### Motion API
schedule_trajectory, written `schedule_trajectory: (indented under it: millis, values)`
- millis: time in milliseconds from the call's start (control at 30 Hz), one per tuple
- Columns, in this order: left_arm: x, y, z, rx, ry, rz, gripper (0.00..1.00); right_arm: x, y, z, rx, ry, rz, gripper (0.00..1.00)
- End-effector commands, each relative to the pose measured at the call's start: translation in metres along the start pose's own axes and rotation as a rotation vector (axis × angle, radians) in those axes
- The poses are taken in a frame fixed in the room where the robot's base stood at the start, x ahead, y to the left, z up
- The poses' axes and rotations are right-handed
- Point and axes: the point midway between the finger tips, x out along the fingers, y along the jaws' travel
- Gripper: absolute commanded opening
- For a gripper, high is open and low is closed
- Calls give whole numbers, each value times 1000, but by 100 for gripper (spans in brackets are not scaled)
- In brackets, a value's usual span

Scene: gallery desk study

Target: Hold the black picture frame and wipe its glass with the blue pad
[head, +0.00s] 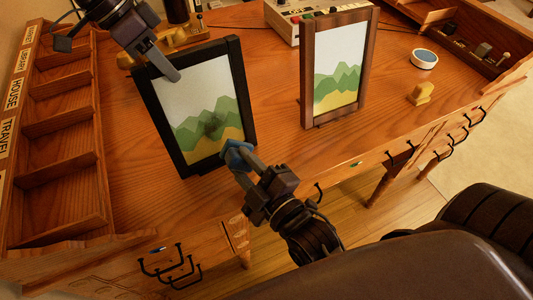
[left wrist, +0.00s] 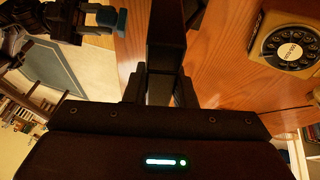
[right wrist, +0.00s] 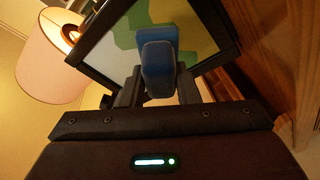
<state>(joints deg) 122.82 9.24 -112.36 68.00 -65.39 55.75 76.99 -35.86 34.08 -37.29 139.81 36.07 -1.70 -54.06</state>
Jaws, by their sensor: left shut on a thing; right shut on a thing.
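The black picture frame (head: 247,92) stands on the desk, left of the middle in the head view, with a green and yellow hill picture behind its glass. My left gripper (head: 172,72) is shut on the frame's top edge. In the left wrist view the frame's dark bar (left wrist: 166,50) runs up from between the fingers. My right gripper (head: 243,163) is shut on the blue pad (head: 235,153), which is close to the frame's lower right corner. The right wrist view shows the pad (right wrist: 158,65) before the glass; contact cannot be told.
A brown wooden frame (head: 307,75) with a similar picture stands to the right. A yellow block (head: 420,94) and a round white dish with a blue top (head: 424,58) lie further right. A labelled wooden sorter (head: 62,105) lines the left. A rotary telephone (left wrist: 288,45) shows in the left wrist view.

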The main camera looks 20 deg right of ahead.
Motion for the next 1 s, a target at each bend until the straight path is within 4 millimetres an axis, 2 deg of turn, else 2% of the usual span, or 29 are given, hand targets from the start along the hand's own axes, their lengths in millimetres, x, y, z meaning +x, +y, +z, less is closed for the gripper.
schedule_trajectory:
  millis: [100,267,800,1000]
  values:
    - [0,0,0,0,0,1,4,-3,-5,-25,158,85,3,10]
    - [0,0,0,0,0,1,4,-4,-8,-40,268,140,-1,10]
    - [0,0,0,0,0,1,4,42,-12,-31,277,144,0,10]
    - [0,0,0,0,0,1,4,51,-14,-28,277,142,-2,10]
